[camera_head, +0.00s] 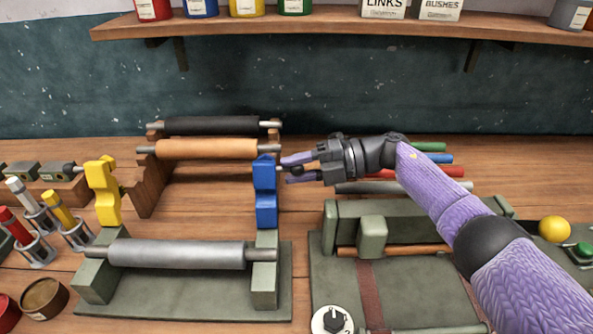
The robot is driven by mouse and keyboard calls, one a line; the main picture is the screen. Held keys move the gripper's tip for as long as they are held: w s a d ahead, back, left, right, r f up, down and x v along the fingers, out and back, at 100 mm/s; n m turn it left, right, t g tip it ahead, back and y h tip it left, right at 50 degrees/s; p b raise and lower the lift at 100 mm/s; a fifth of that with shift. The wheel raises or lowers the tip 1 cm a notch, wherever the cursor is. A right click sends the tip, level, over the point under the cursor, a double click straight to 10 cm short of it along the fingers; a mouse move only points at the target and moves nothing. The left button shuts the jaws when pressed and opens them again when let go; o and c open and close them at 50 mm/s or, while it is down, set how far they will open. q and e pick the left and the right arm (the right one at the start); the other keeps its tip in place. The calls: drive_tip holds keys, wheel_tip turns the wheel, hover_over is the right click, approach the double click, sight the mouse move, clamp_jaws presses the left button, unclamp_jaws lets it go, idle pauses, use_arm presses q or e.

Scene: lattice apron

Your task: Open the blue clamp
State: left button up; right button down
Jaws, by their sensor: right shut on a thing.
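The blue clamp (265,196) stands upright on the right block of a grey-green stand. My right gripper (291,168) comes in from the right at the clamp's upper part. Its purple fingers are shut on the blue clamp at its right edge; a small dark part shows between them, and the exact contact is hard to see. The yellow clamp (103,192) stands upright on the left block of the same stand. A grey roller (180,253) lies across the stand between the two blocks. My left gripper is not in view.
An orange roller (207,148) and a black roller (212,125) rest on a wooden rack behind the stand. A green fixture (420,219) stands on the right below my right arm. Red and yellow tools stand in holders at left. A shelf (330,27) with cans runs above.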

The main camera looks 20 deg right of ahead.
drive_tip(key=shift+c, duration=1.9)
unclamp_jaws()
drive_tip(key=b+v, duration=0.1)
drive_tip(key=v, duration=0.9)
drive_tip(key=shift+b, duration=0.4)
